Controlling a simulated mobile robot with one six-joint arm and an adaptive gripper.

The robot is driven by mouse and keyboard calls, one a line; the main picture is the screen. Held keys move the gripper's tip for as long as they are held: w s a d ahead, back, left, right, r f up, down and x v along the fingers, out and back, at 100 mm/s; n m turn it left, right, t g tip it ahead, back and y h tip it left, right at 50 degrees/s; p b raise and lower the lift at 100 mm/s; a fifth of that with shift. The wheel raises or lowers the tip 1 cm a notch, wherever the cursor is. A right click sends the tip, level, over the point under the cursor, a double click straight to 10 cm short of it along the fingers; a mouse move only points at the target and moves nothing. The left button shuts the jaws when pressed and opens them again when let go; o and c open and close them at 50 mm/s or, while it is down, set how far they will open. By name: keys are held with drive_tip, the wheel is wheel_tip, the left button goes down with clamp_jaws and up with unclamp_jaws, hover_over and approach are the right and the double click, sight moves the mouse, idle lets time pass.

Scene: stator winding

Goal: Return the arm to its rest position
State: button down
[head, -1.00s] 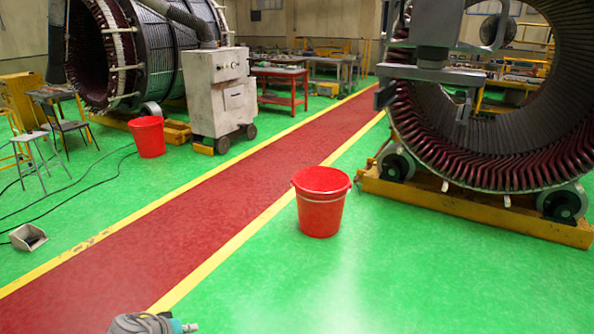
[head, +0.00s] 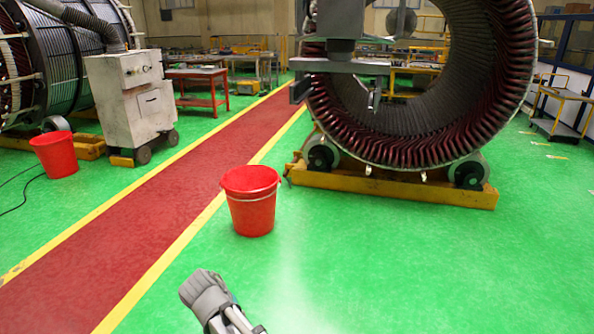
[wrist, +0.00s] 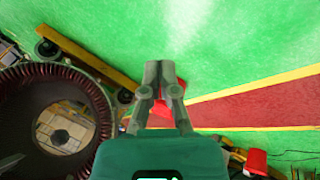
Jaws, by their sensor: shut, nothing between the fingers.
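My gripper (wrist: 160,72) is shut in the wrist view, its two grey fingertips together with nothing between them. It also shows at the bottom edge of the head view (head: 204,292), grey and extended over the green floor, apart from every object. The rest of my arm is out of the head view. In the wrist view a red bucket (wrist: 159,107) shows partly behind the fingers.
The red bucket (head: 251,205) stands on the green floor beside the red walkway (head: 150,220). A large stator ring (head: 520,70) rests on a yellow cradle (head: 400,188) behind it. A white machine cabinet (head: 128,98) and another red bucket (head: 56,155) stand left. The right foreground is clear.

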drive_tip(key=d+f+m+g+y, duration=0.2)
drive_tip(key=d+m+g+y, duration=0.1)
drive_tip(key=d, duration=2.9)
drive_tip(key=shift+w+d+m+g+y, duration=0.3)
drive_tip(key=shift+m+g, duration=0.2)
drive_tip(key=shift+m, duration=0.1)
